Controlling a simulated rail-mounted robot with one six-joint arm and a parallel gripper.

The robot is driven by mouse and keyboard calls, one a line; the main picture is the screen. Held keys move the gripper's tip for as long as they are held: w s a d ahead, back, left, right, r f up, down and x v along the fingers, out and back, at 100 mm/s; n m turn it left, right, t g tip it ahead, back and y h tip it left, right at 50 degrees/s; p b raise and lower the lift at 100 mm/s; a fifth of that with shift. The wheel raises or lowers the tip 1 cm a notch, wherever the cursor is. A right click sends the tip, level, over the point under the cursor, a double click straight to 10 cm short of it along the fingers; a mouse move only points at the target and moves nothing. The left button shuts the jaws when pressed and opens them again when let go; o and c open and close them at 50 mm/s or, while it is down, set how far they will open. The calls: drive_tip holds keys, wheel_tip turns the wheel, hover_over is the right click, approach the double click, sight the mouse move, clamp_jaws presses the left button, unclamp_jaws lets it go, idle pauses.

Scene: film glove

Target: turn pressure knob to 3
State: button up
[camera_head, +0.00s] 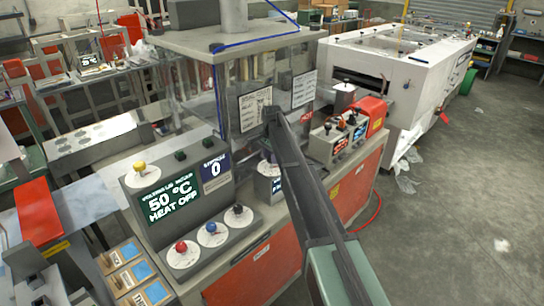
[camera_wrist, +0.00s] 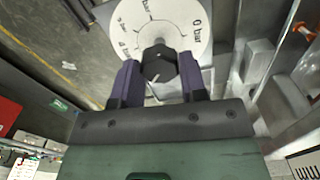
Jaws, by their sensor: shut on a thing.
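The pressure knob (camera_wrist: 159,64) is black and faceted, at the middle of a white round dial (camera_wrist: 180,22) in the wrist view. The dial has "0 bar" printed at its right and smaller "bar" marks at its left. My gripper (camera_wrist: 158,80) has its two dark purple fingers on either side of the knob, shut on it. The fingers and gripper body hide the near part of the dial. Which mark the knob points to cannot be told. In the head view my dark arm hides the knob.
A grey control box (camera_head: 165,205) reads "50 °C HEAT OFF" and "0". Red, blue and black knobs (camera_head: 211,228) stand in front of it. A clear-walled cabinet (camera_head: 200,95) rises behind. A red and grey unit (camera_head: 347,130) stands to the right. The floor at right is mostly clear.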

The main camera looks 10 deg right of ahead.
drive_tip(key=o, duration=0.9)
drive_tip(key=shift+r, duration=0.1)
wheel_tip(320, 180, up, 10)
drive_tip(key=p, duration=1)
drive_tip(key=shift+r+p, duration=0.25)
drive_tip(key=shift+p, duration=0.15)
drive_tip(key=s+f+n+b, duration=0.4)
drive_tip(key=s, duration=0.9)
drive_tip(key=s+f+n+b, duration=0.4)
drive_tip(key=s+f+b, duration=0.1)
drive_tip(key=s, duration=0.9)
drive_tip(key=s+f+n+b, duration=0.4)
drive_tip(key=s, duration=1)
drive_tip(key=shift+f+b, duration=0.25)
drive_tip(key=shift+b, duration=0.1)
